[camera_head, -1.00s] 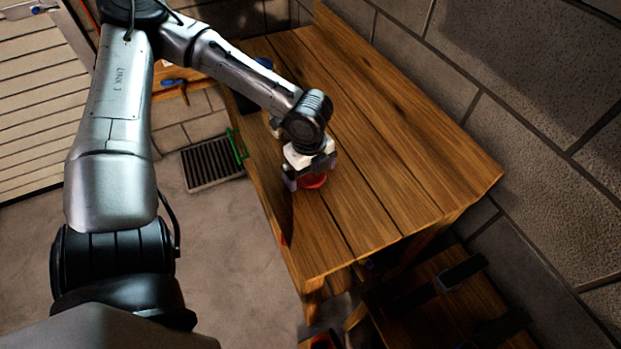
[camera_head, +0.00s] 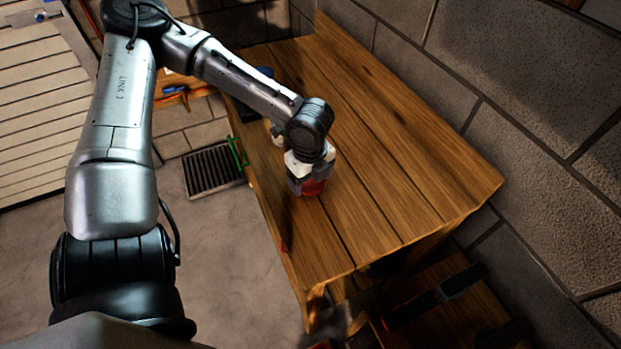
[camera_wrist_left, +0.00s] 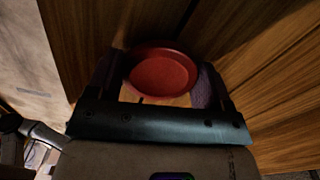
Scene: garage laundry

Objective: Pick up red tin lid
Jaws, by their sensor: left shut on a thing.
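The red tin lid (camera_wrist_left: 160,76) is a shallow round red dish shape, between the two fingers of my left gripper (camera_wrist_left: 160,88) in the left wrist view. The fingers press on its left and right sides. In the head view my left gripper (camera_head: 310,186) points down at the wooden table, shut on the lid (camera_head: 314,188), which is mostly hidden behind the fingers. I cannot tell whether the lid is touching the tabletop. My right gripper does not show.
The wooden table (camera_head: 385,165) is bare to the right of my gripper. A dark object and a small light object lie near its left back edge, partly behind my arm. A stone wall (camera_head: 540,130) borders the table. A floor grate (camera_head: 212,170) lies to the left.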

